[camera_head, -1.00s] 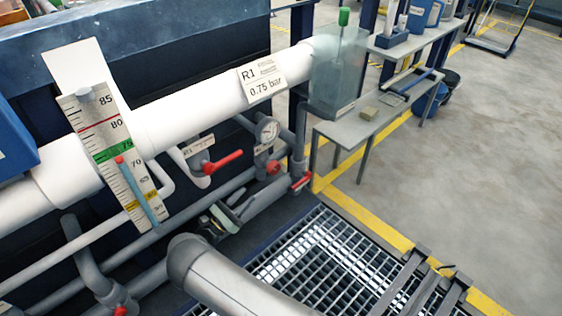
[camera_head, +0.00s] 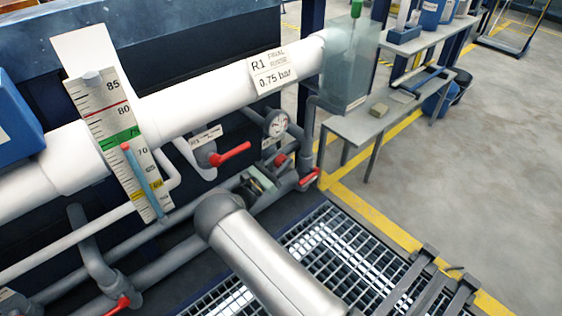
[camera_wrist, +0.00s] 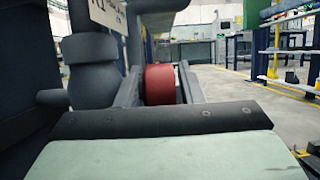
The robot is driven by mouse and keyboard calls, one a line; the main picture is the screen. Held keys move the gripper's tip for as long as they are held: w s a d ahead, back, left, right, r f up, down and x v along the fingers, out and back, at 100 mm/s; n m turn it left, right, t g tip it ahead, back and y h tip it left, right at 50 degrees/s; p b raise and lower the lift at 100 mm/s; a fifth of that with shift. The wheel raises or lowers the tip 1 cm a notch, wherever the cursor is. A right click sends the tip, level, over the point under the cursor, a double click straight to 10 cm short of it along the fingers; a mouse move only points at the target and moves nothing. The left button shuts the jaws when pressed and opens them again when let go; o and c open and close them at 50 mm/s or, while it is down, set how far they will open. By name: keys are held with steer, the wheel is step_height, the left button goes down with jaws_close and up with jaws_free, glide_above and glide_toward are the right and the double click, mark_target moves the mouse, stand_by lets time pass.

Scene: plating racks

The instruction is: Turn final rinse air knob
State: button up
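A red knob (camera_head: 280,160) sits on the grey pipework under the round pressure gauge, below the end of the white pipe labelled R1 FINAL RINSE 0.75 bar (camera_head: 270,72). My gripper (camera_head: 268,172) is just in front of this knob, partly hidden by my own arm. In the wrist view the red knob (camera_wrist: 160,85) lies between the two fingers of my gripper (camera_wrist: 160,80), one on each side. Narrow gaps seem to show beside the knob, so the fingers look open around it; contact is hard to judge.
A red lever valve (camera_head: 233,153) is left of the knob, and another red handle (camera_head: 308,178) is close at its right. The pressure gauge (camera_head: 276,124) is just above. A scale with a blue column (camera_head: 118,140) hangs at left. A grey bench (camera_head: 365,125) stands behind right.

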steer(key=c, duration=0.7)
steer(key=shift+f+t+h+b, duration=0.3)
steer(key=shift+f+b, duration=0.15)
steer(key=shift+b, duration=0.6)
steer(key=shift+r+t+h+b, duration=0.1)
steer(key=shift+t+h+b, duration=0.5)
steer(key=shift+b, duration=0.4)
steer(key=shift+a+r+t+h, duration=0.1)
steer(key=shift+r+t+h, duration=0.15)
steer(key=shift+t+h, duration=0.05)
steer(key=o, duration=0.7)
steer(key=p+v, duration=0.1)
steer(key=v, duration=1.6)
steer(key=shift+s+a, duration=0.2)
steer(key=shift+s, duration=0.05)
